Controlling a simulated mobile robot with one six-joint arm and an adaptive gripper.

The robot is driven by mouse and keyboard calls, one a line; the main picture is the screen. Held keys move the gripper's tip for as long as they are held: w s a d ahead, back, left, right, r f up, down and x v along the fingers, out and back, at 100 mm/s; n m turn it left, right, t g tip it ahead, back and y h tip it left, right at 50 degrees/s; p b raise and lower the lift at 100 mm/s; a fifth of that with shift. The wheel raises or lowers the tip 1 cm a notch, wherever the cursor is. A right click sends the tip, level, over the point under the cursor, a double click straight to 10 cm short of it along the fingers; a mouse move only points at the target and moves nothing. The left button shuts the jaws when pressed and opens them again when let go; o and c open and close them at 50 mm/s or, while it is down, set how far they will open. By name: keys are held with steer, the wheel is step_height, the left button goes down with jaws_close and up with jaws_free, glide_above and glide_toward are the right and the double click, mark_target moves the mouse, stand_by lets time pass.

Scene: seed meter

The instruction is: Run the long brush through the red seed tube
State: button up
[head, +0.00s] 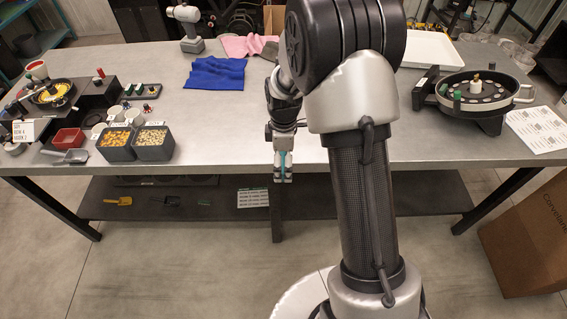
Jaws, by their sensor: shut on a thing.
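My gripper (283,178) points down at the front edge of the table, near the middle of the picture. It is shut on a thin teal thing (282,160) that shows between its fingers. I cannot tell whether this is the long brush, because the fingers hide much of it and it is small. I cannot make out the red seed tube. A seed meter with a yellow disc (52,93) stands at the left, and a round meter unit (472,90) with a dark plate stands at the right.
Two grey bins of seed (153,153), a red bin (69,136) and a scoop (65,156) sit at the front left. A blue cloth (216,73) lies behind. A white tray (428,48) is at the back right. The tabletop left of my gripper is clear.

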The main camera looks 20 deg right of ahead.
steer(key=shift+w+d+p, duration=0.4)
steer(key=shift+w+d, duration=0.65)
steer(key=shift+w, duration=1.75)
steer(key=shift+w+d+p, duration=0.4)
steer(key=shift+w+d, duration=0.7)
steer(key=shift+w, duration=1.65)
steer(key=shift+w+d+p, duration=0.4)
steer(key=shift+w+d, duration=0.65)
steer(key=shift+w, duration=1.75)
steer(key=shift+s+a, duration=0.8)
steer(key=shift+s, duration=1.3)
steer(key=shift+s+a, duration=0.85)
steer(key=shift+s, duration=1.3)
steer(key=shift+s+a, duration=0.8)
steer(key=shift+s, duration=1.3)
steer(key=shift+w, duration=0.1)
steer(key=shift+w+d, duration=0.8)
steer(key=shift+w, duration=1.3)
steer(key=shift+w+d, duration=0.85)
steer(key=shift+w, duration=1.2)
steer(key=shift+w+d, duration=0.8)
steer(key=shift+w, duration=1.3)
